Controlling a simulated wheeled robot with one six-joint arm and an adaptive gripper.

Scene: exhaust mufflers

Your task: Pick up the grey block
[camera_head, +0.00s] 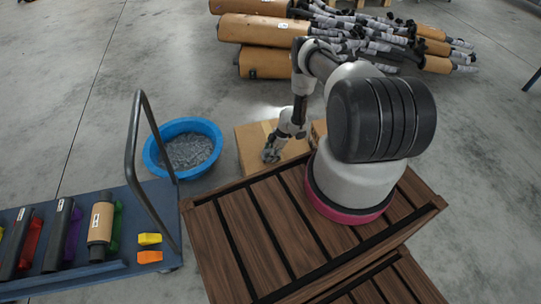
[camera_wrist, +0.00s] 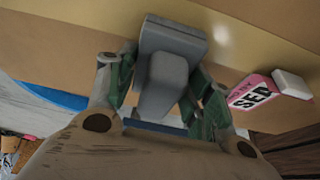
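The grey block (camera_wrist: 168,58) shows in the wrist view, with a wide upper part and a narrower part towards me. It is on or just above a tan cardboard surface. My gripper (camera_wrist: 163,82) has one finger on each side of it, close to its sides. I cannot tell whether the fingers press on it or only stand around it. In the head view my gripper (camera_head: 271,155) points down at a cardboard box (camera_head: 250,140). The block cannot be made out there.
A pink and white labelled item (camera_wrist: 255,92) lies right of the block. A blue tub (camera_head: 150,155) stands left of the box. A blue cart (camera_head: 160,195) with coloured parts is at the left. Mufflers (camera_head: 262,32) lie behind. A slatted wooden platform (camera_head: 235,235) is in front.

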